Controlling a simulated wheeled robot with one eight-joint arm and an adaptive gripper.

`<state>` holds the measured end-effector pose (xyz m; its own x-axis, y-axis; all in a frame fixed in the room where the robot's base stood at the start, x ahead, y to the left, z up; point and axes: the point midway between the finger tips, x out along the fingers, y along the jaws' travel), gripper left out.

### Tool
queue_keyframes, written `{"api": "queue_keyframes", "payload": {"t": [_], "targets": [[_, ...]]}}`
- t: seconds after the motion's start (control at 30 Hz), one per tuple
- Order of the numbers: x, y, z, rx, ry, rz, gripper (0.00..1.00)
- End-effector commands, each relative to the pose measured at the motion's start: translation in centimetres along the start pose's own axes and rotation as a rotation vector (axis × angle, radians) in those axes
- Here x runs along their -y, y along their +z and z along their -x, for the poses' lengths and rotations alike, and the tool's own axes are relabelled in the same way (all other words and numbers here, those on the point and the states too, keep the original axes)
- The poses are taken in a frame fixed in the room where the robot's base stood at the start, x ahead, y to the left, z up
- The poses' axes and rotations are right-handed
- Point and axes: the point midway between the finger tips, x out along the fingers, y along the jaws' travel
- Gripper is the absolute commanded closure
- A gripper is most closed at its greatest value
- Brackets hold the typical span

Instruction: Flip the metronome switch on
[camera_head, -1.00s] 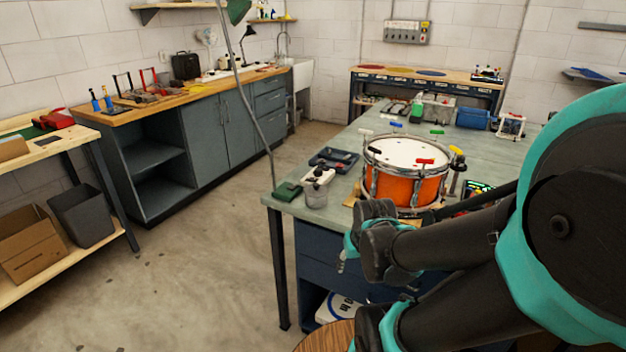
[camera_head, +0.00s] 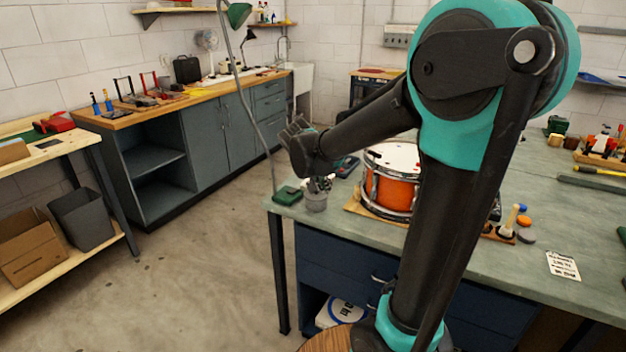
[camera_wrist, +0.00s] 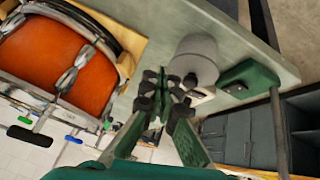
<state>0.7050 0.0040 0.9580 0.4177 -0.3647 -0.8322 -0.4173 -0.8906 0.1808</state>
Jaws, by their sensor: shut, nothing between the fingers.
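I cannot pick out the metronome or its switch for certain in either current view; my arm covers part of the bench beside the drum in the head view. My gripper (camera_wrist: 164,98) shows in the wrist view, its green fingers brought together with dark tips and nothing held. In the head view my arm reaches left over the bench, and the fingers are hard to make out there.
The orange drum (camera_head: 388,185) stands on the bench (camera_head: 500,262), also at left in the wrist view (camera_wrist: 60,65). Floor space lies left.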

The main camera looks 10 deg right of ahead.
Motion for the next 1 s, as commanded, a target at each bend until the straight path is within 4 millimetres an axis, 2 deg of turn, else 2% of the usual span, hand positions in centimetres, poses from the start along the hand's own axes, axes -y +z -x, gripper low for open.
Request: {"api": "queue_keyframes", "payload": {"t": [0.03,0.1,0.2,0.33,0.5,0.8,1.0], "targets": [[1.9,-1.7,0.7,-0.03,0.015,-0.023,1.0],[3.9,-3.7,1.6,-0.072,0.036,-0.064,1.0],[6.2,-5.9,2.7,-0.125,0.055,-0.115,1.0],[8.2,-7.6,3.7,-0.171,0.067,-0.161,1.0],[9.2,-8.3,4.2,-0.194,0.071,-0.184,1.0],[9.1,-8.3,4.1,-0.194,0.071,-0.185,1.0],[8.9,-8.7,2.7,-0.194,0.072,-0.187,1.0]]}}
